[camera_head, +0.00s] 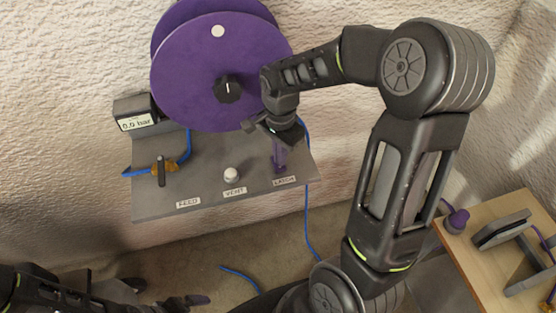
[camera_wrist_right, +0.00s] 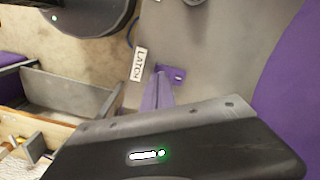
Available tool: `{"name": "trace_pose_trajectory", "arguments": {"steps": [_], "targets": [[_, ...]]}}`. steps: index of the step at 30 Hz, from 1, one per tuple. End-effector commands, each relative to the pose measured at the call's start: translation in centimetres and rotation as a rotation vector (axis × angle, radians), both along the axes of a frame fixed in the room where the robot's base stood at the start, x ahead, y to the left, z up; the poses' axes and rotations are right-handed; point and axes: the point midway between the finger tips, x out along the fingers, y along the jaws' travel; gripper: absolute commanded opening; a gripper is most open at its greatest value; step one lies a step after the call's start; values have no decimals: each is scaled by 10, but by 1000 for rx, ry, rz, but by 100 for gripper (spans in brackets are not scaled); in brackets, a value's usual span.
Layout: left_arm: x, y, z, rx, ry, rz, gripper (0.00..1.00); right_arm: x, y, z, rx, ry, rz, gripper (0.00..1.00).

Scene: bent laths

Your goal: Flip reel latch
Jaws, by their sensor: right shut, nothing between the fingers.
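The large purple reel (camera_head: 200,70), with a black knob (camera_head: 228,89) at its hub, stands behind a grey panel. The purple latch lever (camera_head: 279,158) stands on the panel's right side, behind the LATCH label (camera_head: 284,181). My right gripper (camera_head: 280,136) is shut and empty, at the top of the latch lever; whether it touches it I cannot tell. In the right wrist view the latch (camera_wrist_right: 158,90) shows beside its label (camera_wrist_right: 138,64), its upper part hidden by my gripper. My left arm shows at the lower left; its jaw state is unclear.
A wooden table (camera_head: 478,268) with a purple item (camera_head: 457,220) stands at right.

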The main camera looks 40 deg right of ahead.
Motion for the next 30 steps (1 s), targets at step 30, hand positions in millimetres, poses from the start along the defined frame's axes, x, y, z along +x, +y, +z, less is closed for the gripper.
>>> {"name": "trace_pose_trajectory", "arguments": {"steps": [30], "targets": [[0, 0, -5, 0, 0, 0, 100, 0, 0, -6, 0, 0, 0, 0]]}}
